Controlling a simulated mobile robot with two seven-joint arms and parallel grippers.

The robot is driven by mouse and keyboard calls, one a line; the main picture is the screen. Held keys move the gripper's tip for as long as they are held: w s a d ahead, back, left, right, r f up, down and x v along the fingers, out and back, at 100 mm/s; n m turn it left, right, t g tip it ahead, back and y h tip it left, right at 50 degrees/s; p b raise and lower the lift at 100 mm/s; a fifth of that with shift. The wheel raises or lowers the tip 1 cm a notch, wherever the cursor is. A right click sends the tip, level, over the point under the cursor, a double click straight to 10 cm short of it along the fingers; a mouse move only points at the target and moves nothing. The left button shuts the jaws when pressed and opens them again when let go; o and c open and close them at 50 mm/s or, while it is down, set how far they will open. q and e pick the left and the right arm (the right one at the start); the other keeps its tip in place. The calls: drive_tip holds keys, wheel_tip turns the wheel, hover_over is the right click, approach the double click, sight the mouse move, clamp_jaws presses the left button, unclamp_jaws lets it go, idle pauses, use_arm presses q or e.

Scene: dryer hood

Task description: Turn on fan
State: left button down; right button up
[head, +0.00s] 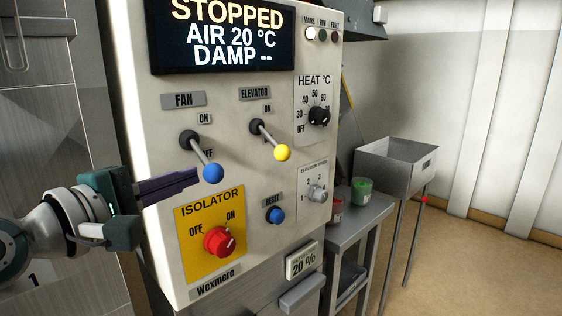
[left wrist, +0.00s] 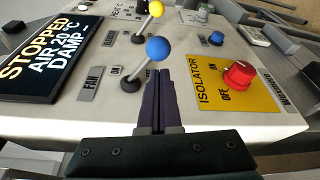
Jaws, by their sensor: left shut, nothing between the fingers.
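The fan switch (head: 200,157) is a lever with a blue ball on the left of the control panel, under a FAN label. It slants down and right, toward its OFF mark. My left gripper (head: 194,175) is shut and empty, its dark fingers pointing right with the tips just left of the blue ball. In the left wrist view the fingertips (left wrist: 157,74) are close to the blue ball (left wrist: 157,48); I cannot tell whether they touch. My right gripper is not in view.
The elevator lever (head: 282,152) has a yellow ball, right of the fan lever. The red isolator knob (head: 218,242) is below the gripper, on a yellow plate. The display (head: 225,35) reads STOPPED. A blue reset button (head: 275,215) and heat dial (head: 318,116) are further right.

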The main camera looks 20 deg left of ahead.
use_arm(q)
drive_tip(key=shift+d, duration=0.15)
drive_tip(key=shift+r, duration=0.1)
drive_tip(key=shift+d+r+n+p, duration=0.1)
drive_tip(key=shift+n+p, duration=0.2)
drive_tip(key=shift+p, duration=0.35)
